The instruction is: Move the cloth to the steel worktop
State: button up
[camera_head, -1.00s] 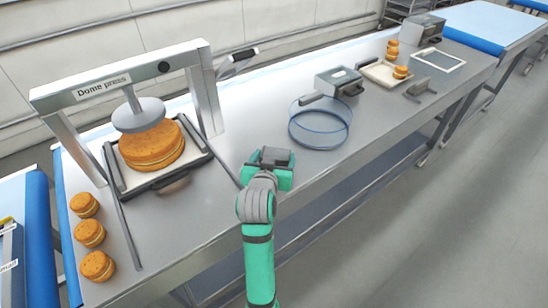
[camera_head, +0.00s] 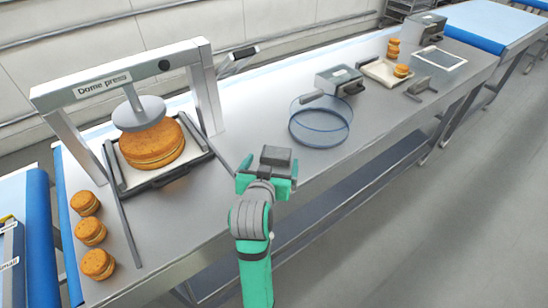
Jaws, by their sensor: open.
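The steel worktop (camera_head: 235,125) runs from the lower left to the upper right. I cannot make out a separate cloth for certain. A white sheet, cloth or paper, (camera_head: 176,187) shows under a large round filled cake (camera_head: 152,146) in a dark tray below the dome press (camera_head: 140,112). My gripper (camera_head: 268,167) is open, over the worktop's front edge, right of the tray and apart from it. No held thing can be made out, and its wrist hides part of the edge.
Small cakes (camera_head: 92,232) line the front left. The worktop behind my gripper is clear.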

jog(key=v, duration=0.6)
jog(key=shift+s+r, duration=0.15)
jog(key=shift+s, duration=0.2)
